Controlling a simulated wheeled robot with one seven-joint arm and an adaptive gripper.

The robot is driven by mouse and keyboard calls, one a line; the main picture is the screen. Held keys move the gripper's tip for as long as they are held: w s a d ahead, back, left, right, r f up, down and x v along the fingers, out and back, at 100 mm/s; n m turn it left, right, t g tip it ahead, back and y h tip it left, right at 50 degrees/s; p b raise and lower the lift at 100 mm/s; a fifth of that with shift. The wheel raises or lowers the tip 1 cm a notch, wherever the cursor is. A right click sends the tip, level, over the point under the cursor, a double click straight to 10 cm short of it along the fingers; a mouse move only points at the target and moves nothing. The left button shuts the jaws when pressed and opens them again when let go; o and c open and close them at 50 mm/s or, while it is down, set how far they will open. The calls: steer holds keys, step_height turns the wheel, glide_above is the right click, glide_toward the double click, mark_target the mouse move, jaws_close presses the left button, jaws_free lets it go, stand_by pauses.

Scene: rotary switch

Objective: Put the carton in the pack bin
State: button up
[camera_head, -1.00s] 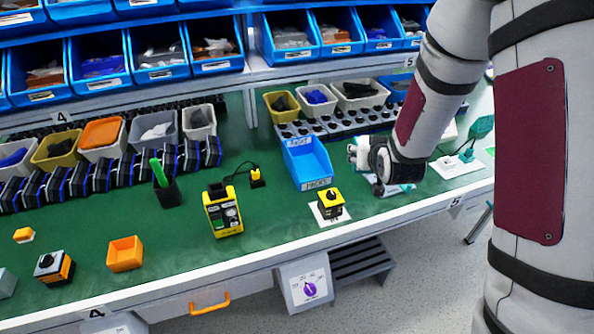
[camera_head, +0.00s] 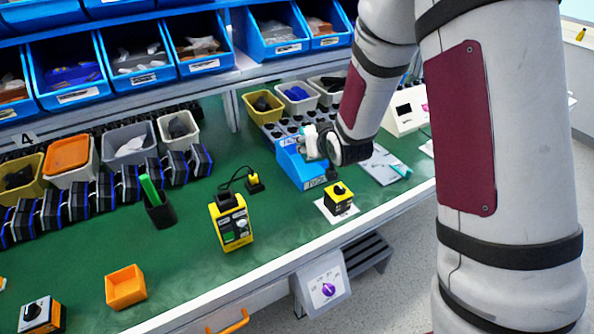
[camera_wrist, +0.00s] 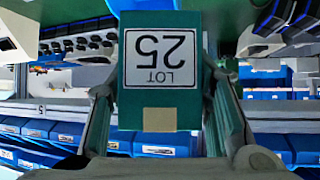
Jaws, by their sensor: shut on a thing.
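The carton (camera_wrist: 162,70) is a dark teal box with a white "LOT 25" label that reads upside down in the wrist view. My gripper (camera_wrist: 158,105) is shut on it, one finger on each side. In the head view my gripper (camera_head: 312,143) is over the blue pack bin (camera_head: 302,174), at its right side. The bin is an open tray with a front label, standing on the green bench. My gripper and wrist cover part of the bin. The carton is mostly hidden in the head view, so I cannot tell its height above the bin.
A yellow-and-black switch box (camera_head: 339,194) on a white plate stands just in front of the bin. A yellow tester (camera_head: 231,222) with a cable and an orange tray (camera_head: 126,287) are to the left. A tray with round holes and small bins (camera_head: 263,104) stands behind.

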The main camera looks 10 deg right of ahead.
steer(key=w+a+f+n+y+b, duration=0.25)
steer(key=w+f+b, duration=0.35)
steer(key=w+b, duration=0.45)
steer(key=b, duration=1.6)
glide_above(300, 164)
steer(key=shift+g, duration=0.3)
steer(key=shift+f, duration=6.55)
steer(key=shift+f, duration=0.15)
steer(key=o, duration=1.2)
